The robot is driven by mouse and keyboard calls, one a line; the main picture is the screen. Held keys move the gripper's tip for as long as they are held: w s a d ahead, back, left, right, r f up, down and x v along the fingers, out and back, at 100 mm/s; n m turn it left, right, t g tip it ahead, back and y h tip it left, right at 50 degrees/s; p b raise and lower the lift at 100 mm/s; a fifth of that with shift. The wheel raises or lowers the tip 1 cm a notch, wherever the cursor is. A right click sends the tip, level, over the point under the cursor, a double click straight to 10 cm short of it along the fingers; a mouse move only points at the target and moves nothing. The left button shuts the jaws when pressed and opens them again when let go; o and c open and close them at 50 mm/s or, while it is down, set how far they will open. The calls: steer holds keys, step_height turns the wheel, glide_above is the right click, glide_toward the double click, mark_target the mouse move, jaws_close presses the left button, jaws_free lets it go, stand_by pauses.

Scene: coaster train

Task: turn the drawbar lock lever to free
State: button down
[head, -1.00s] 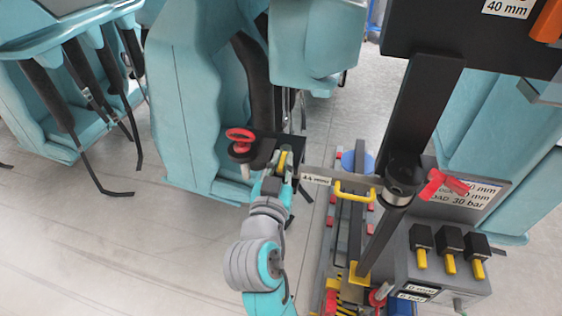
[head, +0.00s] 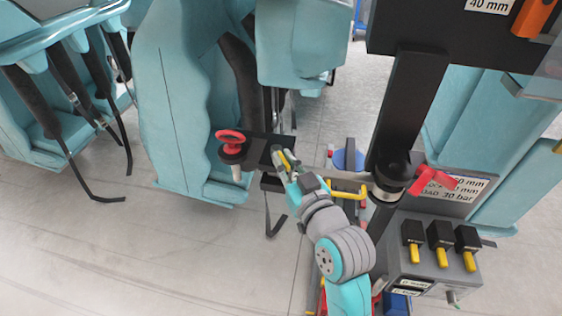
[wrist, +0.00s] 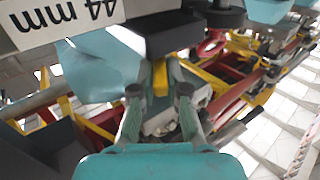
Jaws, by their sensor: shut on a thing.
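The drawbar lock lever (head: 287,159) is a small yellow bar on the dark drawbar end block (head: 258,148). My gripper (head: 284,167) reaches it from the lower right in the head view. In the wrist view the yellow lever (wrist: 160,78) stands between the two fingertips (wrist: 160,93), beneath a black block (wrist: 170,35). The gripper is shut on the lever. In the head view the lever slants up and to the left; its lower end is partly hidden by the fingers.
A red ring-topped pin (head: 230,138) stands left of the lever. Teal coaster seats (head: 185,100) rise behind. Floor at lower left is clear.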

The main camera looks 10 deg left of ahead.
steer(key=shift+w+d+n+g+y, duration=0.25)
steer(key=shift+w+n+g+y, duration=0.05)
steer(key=shift+n+g+y, duration=0.6)
steer(key=shift+w+d+n+g+y, duration=0.25)
steer(key=shift+n+g+y, duration=0.6)
steer(key=shift+g, duration=0.2)
steer(key=shift+w+d+n+g+y, duration=0.25)
steer(key=shift+w+n+g+y, duration=0.05)
steer(key=shift+n+g+y, duration=0.6)
steer(key=shift+g, duration=0.35)
steer(key=c, duration=1.2)
jaws_free()
steer(key=v, duration=1.2)
steer(key=shift+f, duration=0.1)
